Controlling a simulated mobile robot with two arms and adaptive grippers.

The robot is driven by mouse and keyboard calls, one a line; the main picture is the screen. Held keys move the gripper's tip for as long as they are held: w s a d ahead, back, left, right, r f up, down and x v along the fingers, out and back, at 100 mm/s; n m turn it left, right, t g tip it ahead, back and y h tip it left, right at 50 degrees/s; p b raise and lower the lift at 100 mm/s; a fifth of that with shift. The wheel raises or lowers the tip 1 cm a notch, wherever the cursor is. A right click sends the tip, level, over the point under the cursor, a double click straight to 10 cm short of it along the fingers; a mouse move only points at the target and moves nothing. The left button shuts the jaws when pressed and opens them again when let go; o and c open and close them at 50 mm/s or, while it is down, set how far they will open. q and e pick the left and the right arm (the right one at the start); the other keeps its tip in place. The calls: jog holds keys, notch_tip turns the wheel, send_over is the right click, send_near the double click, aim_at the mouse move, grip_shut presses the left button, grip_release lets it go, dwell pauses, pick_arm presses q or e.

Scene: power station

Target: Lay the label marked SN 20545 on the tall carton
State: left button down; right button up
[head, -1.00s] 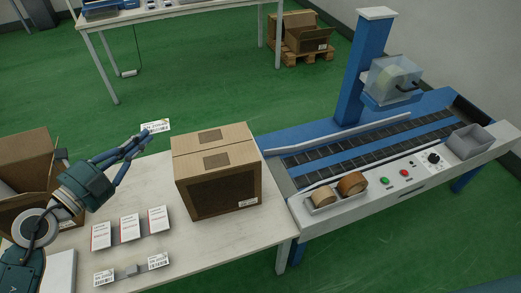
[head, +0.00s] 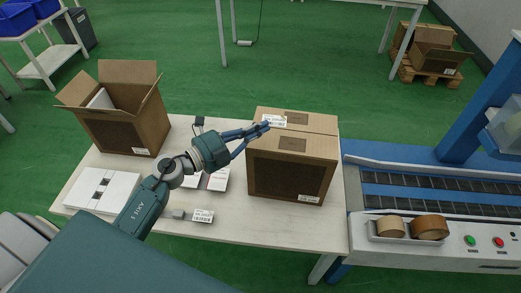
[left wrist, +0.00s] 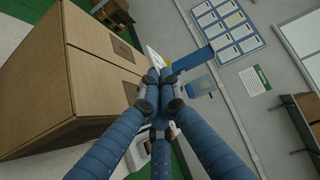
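A closed brown carton (head: 288,178) stands upright on the white table, with a small label low on its front. My left gripper (head: 267,126) is over the left part of its top. It is shut on a white printed label (head: 274,120); the print is too small to read. In the left wrist view the closed fingertips (left wrist: 158,75) pinch this label (left wrist: 152,55), with the carton (left wrist: 80,80) beside them at left. I cannot tell whether the label touches the carton top. My right gripper is not in view.
An open carton (head: 128,123) stands at the table's back left. Another label (head: 203,216) lies near the front edge beside a small grey block (head: 178,213). White boxes (head: 103,190) lie at left. A conveyor (head: 430,195) with tape rolls (head: 428,227) adjoins at right.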

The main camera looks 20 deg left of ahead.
aim_at(260, 148)
pick_arm(q)
notch_tip(260, 148, down, 3)
jog(key=shift+f, duration=0.1)
jog(key=shift+f+b, duration=0.7)
jog(key=shift+f, duration=1.2)
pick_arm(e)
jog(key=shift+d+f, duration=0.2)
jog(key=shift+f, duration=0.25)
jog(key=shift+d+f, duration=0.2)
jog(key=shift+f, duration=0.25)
